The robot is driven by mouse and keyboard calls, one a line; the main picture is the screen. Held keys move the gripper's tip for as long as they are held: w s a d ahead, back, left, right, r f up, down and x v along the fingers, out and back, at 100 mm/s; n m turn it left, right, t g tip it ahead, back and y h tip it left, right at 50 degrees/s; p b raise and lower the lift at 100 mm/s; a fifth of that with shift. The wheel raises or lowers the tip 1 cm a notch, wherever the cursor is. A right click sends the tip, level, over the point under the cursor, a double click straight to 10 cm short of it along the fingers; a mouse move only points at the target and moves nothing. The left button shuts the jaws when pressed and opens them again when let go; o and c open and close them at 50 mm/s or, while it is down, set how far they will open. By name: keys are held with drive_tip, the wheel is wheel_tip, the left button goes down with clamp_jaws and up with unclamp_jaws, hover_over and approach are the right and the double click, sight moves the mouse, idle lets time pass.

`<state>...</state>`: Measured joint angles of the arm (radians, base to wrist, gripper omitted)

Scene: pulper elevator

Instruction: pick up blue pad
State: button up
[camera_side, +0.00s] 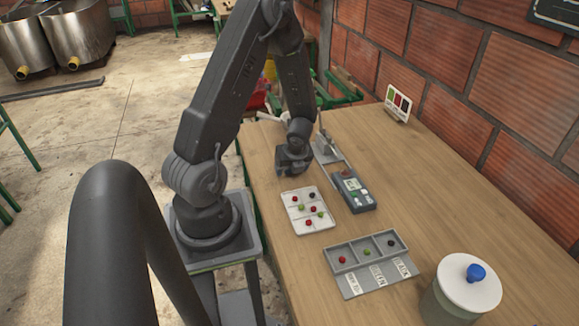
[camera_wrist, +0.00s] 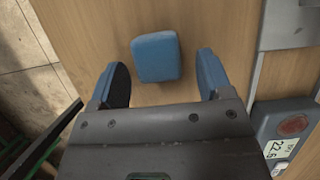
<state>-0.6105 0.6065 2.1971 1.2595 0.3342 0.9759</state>
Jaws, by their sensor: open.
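The blue pad (camera_wrist: 157,57) shows in the wrist view as a small rounded block lying on the wooden table. My gripper (camera_wrist: 162,80) is open, with its two blue-faced fingers apart. In the side view my gripper (camera_side: 294,165) hangs low over the table's far left part, and the pad is hidden there.
A grey meter (camera_side: 354,190) and a metal stand (camera_side: 327,150) are right of my gripper. A white tray (camera_side: 308,212) of coloured balls, a three-compartment sorter (camera_side: 370,265) and a lidded jar (camera_side: 462,290) stand nearer the camera. The table's left edge is close.

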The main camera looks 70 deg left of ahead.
drive_tip(key=shift+c, duration=0.3)
drive_tip(key=c, duration=0.9)
drive_tip(key=shift+r, duration=0.1)
drive_tip(key=shift+c, duration=0.2)
drive_tip(key=shift+r, duration=0.45)
wheel_tip(320, 180, up, 3)
drive_tip(key=shift+r, duration=0.15)
drive_tip(key=s+a+r, duration=0.3)
drive_tip(key=s+r, duration=0.3)
drive_tip(key=s, duration=0.5)
drive_tip(key=shift+a+r, duration=0.25)
drive_tip(key=shift+r, duration=0.05)
drive_tip(key=shift+s, duration=0.1)
